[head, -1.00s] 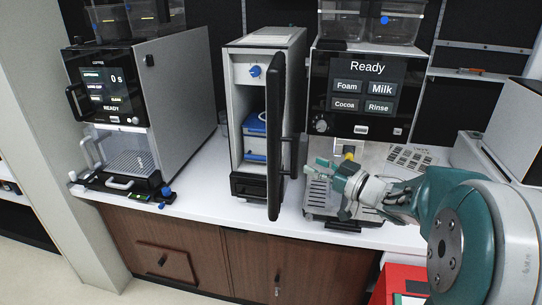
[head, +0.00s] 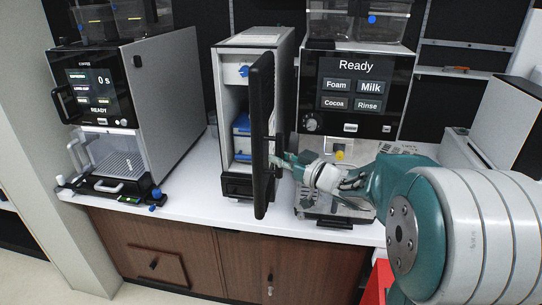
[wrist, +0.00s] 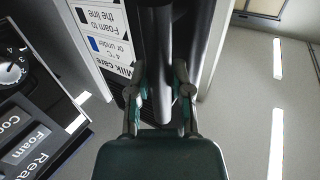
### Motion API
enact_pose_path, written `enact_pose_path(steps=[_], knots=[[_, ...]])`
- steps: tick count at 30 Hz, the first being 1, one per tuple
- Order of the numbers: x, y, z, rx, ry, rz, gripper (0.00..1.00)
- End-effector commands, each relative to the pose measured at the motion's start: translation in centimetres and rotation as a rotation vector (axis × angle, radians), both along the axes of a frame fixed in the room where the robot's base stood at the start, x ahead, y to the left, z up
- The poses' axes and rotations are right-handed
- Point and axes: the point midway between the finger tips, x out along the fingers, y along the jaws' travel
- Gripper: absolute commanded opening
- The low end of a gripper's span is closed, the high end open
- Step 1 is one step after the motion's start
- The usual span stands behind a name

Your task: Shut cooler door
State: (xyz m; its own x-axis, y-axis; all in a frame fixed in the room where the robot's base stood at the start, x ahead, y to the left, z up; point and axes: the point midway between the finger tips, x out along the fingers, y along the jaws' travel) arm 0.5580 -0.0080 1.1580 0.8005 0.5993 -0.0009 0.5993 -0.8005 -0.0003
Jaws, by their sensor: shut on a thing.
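The cooler (head: 256,40) is the narrow grey cabinet in the middle of the counter in the head view. Its black door (head: 262,135) stands open toward me, seen nearly edge-on, and a blue-lidded container (head: 242,124) shows inside. My gripper (head: 276,161) is at the right side of the door, at the handle. In the wrist view the dark vertical door handle (wrist: 159,60) passes between my two fingers (wrist: 159,95), which are shut on it. The fingertips are partly hidden behind the handle. A label on the door's face shows upside down beside it.
A coffee machine (head: 170,95) stands to the left on the white counter (head: 190,200). A machine with a "Ready" screen (head: 356,85) stands right behind my arm, with a drip tray (head: 335,205) in front. A red box (head: 376,284) is at lower right.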

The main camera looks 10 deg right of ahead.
Motion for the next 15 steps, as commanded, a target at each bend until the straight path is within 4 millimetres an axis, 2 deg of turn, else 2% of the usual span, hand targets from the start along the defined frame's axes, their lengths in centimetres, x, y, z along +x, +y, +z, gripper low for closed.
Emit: enact_pose_path(steps=[6,15], knots=[[0.4,2.1,0.1,0.001,-0.002,0.004,0.00],[0.4,2.6,0.1,0.000,-0.001,0.002,0.00]])
